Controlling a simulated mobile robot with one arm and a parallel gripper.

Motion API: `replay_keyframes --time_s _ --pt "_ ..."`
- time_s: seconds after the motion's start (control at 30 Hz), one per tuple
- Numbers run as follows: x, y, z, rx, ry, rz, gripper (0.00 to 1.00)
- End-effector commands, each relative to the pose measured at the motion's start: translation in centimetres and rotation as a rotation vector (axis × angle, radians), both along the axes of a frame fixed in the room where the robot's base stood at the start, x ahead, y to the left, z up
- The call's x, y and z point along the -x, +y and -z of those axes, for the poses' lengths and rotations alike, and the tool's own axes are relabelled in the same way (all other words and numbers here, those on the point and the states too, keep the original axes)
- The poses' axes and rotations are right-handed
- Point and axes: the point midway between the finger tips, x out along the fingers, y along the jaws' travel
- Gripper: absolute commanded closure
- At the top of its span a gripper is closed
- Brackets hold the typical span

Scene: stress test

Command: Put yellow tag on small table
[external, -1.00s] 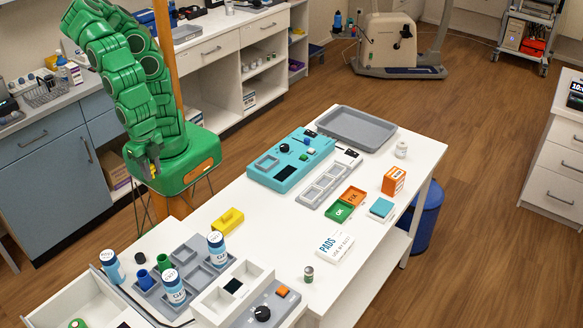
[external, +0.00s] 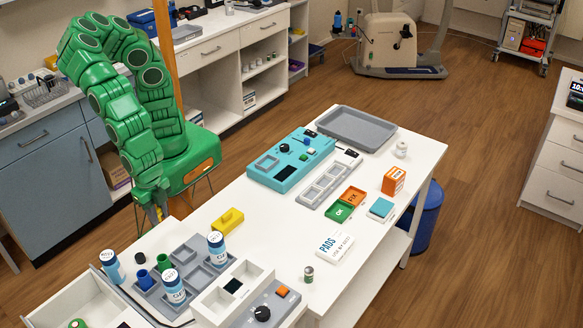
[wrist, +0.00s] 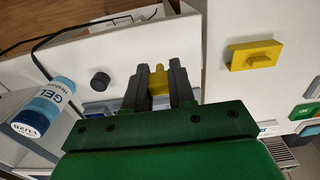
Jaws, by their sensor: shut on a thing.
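My gripper (external: 157,215) is shut on a small yellow piece (wrist: 159,84), which looks like the yellow tag. In the wrist view, my gripper's dark fingers (wrist: 160,90) stand either side of it, and part of it is hidden between them. In the external view, my gripper points down near the left edge of the white tabletop (external: 265,235); its exact height is unclear. A yellow block (external: 227,219) with a raised part lies on that tabletop to the right of my gripper; it also shows in the wrist view (wrist: 255,55). Which surface is the small table is unclear.
A grey compartment tray (external: 190,270) with bottles, a black cap (external: 140,257) and an open white drawer (external: 95,305) are below my gripper in the picture. A teal device (external: 290,160) and a grey tray (external: 356,128) are farther back.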

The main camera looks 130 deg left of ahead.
Motion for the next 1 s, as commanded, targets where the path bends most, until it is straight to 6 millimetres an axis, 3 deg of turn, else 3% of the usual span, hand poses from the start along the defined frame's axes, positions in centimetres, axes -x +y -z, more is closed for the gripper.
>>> replay_keyframes --time_s 0.4,0.67,1.0 --pt "-1.1 -0.7 1.7 0.0 0.0 -0.002 1.0" --pt "-1.1 -0.8 4.5 0.0 0.0 0.001 1.0" --pt "-1.1 -0.8 4.8 0.001 0.0 0.0 1.0"
